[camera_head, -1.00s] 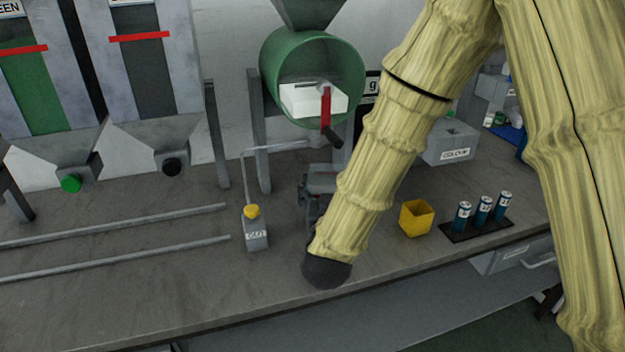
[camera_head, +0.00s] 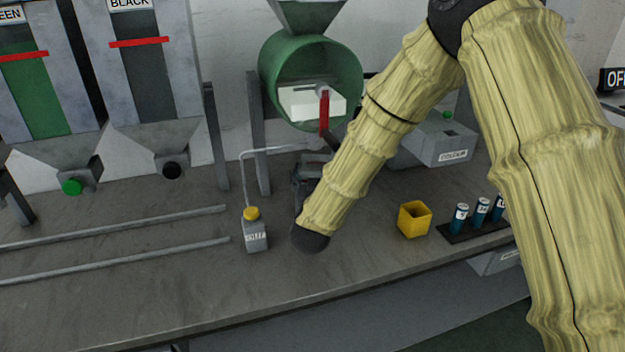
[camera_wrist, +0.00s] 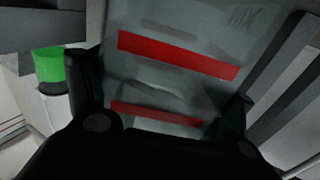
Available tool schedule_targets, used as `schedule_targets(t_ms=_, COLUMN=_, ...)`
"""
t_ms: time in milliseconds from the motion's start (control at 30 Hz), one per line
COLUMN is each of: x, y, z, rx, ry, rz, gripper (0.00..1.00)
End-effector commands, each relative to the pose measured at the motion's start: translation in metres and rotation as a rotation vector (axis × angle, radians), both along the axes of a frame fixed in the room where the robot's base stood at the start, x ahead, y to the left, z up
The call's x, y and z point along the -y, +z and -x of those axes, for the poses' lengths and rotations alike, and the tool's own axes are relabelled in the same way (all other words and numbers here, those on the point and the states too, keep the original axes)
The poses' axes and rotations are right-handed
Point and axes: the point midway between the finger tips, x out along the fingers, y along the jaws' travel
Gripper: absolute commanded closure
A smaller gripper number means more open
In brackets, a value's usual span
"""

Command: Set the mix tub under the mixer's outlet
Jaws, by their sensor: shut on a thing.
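The mixer is a green drum (camera_head: 270,75) with a dark open mouth, a white block inside it and a red handle (camera_head: 324,108) at its front. My gripper (camera_head: 305,180) is below the drum, near the bench, mostly hidden behind my own arm. In the wrist view the grey mix tub (camera_wrist: 165,88), with two red stripes and faint "MIX" lettering, fills the space between my fingers (camera_wrist: 160,100). The fingers are shut on its two sides. The tub is hard to make out in the head view, so its gap to the bench cannot be told.
A small bottle with a yellow cap (camera_head: 254,235) stands just left of my gripper, with a bent pipe behind it. A yellow cup (camera_head: 414,220) and a rack of blue vials (camera_head: 480,217) are to the right. Grey rails (camera_head: 120,260) lie left. The bench front is clear.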

Motion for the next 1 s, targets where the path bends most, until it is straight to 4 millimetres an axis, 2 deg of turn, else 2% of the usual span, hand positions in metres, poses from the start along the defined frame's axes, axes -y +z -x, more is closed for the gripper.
schedule_targets(t_ms=133, x=0.000, y=-0.014, z=0.000, rx=0.001, ry=0.000, rz=0.000, gripper=0.47)
schedule_targets(t_ms=533, x=0.000, y=-0.018, z=0.000, rx=0.001, ry=0.000, rz=0.000, gripper=0.47)
schedule_targets(t_ms=567, x=0.001, y=-0.018, z=0.000, rx=0.001, ry=0.000, rz=0.000, gripper=0.15)
schedule_targets(t_ms=633, x=0.000, y=-0.018, z=0.000, rx=0.001, ry=0.000, rz=0.000, gripper=0.02)
schedule_targets(t_ms=1000, x=0.000, y=-0.017, z=0.000, rx=0.001, ry=0.000, rz=0.000, gripper=0.00)
